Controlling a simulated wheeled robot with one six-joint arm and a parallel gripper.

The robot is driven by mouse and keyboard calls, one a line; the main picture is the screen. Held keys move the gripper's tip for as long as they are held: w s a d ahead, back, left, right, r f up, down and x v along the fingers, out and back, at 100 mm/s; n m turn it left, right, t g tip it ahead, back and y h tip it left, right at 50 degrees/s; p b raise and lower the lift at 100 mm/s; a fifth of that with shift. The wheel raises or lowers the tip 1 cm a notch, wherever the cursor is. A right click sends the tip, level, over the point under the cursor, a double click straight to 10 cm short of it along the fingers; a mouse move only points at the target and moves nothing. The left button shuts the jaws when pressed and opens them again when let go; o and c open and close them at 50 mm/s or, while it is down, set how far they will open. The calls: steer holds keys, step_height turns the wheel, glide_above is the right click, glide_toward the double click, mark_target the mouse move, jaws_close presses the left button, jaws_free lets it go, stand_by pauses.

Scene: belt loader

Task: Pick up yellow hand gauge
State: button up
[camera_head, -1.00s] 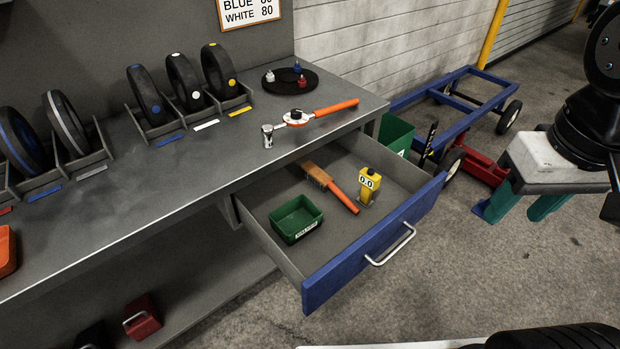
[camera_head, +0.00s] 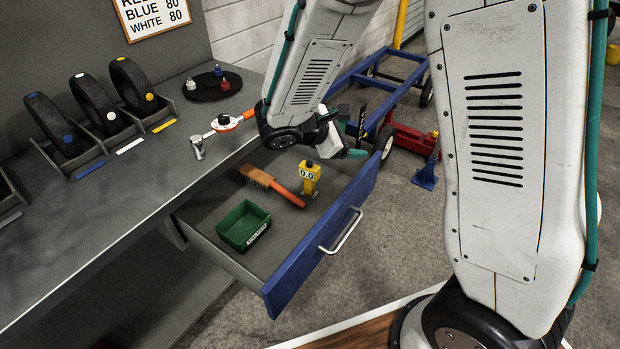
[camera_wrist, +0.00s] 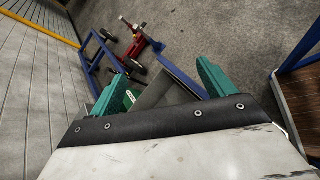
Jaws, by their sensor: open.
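The yellow hand gauge (camera_head: 310,177) stands upright in the open drawer (camera_head: 322,246), near its back right part, with a "0.0" display facing the head camera. My gripper (camera_head: 352,145) is above and behind the gauge in the head view, apart from it and partly hidden by my own arm. In the wrist view my gripper (camera_wrist: 160,84) shows two green fingers spread wide with nothing held between them. The gauge does not show in the wrist view.
In the drawer, an orange-handled brush (camera_head: 272,186) lies left of the gauge and a green bin (camera_head: 243,226) sits nearer the front. A blue cart (camera_head: 378,68) stands behind.

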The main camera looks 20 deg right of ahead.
steer(key=w+a+f+n+t, duration=0.3)
steer(key=w+a+f+n, duration=0.15)
steer(key=f, duration=0.25)
steer(key=n+t+y, duration=0.1)
steer(key=n+t, duration=0.2)
steer(key=n, duration=0.3)
glide_toward(308, 167)
steer(key=x, duration=0.5)
steer(key=shift+d, duration=0.35)
steer(key=shift+w+f, duration=0.1)
steer(key=shift+f, duration=0.15)
steer(key=shift+y, duration=0.3)
steer(key=x, duration=0.7)
steer(key=shift+w, duration=0.25)
steer(key=c, duration=1.2)
